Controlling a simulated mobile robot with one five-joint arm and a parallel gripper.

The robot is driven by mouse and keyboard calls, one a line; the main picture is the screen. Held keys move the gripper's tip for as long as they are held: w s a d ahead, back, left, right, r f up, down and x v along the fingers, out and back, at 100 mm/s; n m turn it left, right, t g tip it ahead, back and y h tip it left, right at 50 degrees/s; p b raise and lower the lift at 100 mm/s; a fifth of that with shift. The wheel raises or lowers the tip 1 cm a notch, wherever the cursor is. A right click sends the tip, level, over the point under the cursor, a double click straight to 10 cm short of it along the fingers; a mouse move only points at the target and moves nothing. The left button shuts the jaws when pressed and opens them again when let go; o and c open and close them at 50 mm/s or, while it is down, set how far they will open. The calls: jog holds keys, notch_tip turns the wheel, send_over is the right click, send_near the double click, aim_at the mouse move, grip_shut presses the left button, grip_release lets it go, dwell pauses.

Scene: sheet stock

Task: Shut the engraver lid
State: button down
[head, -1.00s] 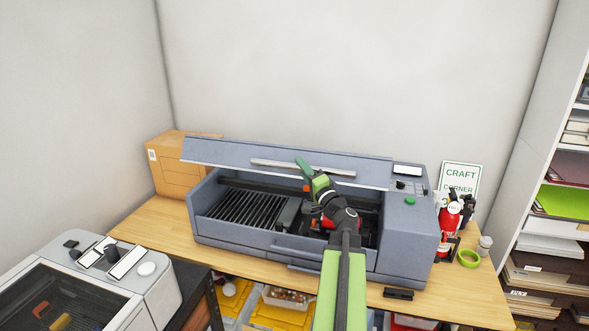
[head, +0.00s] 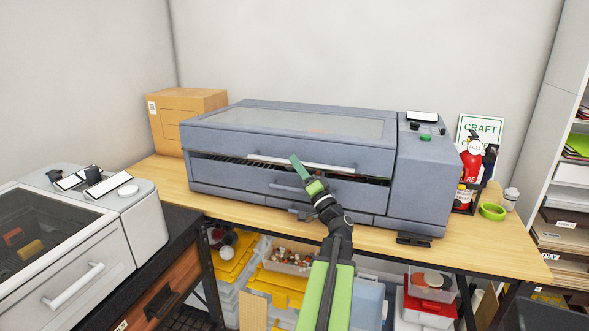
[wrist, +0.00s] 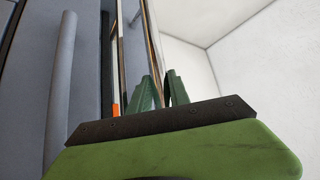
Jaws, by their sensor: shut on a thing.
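The engraver (head: 425,185) is a wide blue-grey machine on a wooden table. Its lid (head: 220,130), with a long window, is low, almost down on the body. A thin dark gap shows beneath its front edge, with some slats visible at the left. My gripper (head: 297,163) is at the lid's front and shut on the silver lid handle (head: 265,159). In the wrist view, the two green fingers (wrist: 160,90) stand close together against the machine's front. The exact grip on the bar is hard to see there.
A cardboard box (head: 190,120) stands behind left. A grey machine (head: 75,245) with a dark window is at the left front. A fire extinguisher (head: 470,165) and green tape roll (head: 492,211) stand at the right. Bins (head: 290,255) sit under the table (head: 165,170).

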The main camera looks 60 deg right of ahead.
jog(key=f, duration=0.1)
jog(key=f+b, duration=0.1)
jog(key=f, duration=0.1)
jog(key=shift+s+d+b, duration=0.3)
jog(key=shift+d+b, duration=0.1)
jog(key=c, duration=1.2)
grip_release()
jog(key=shift+s+r, duration=0.1)
jog(key=shift+s, duration=0.15)
jog(key=shift+c, duration=0.2)
jog(key=shift+w, duration=0.15)
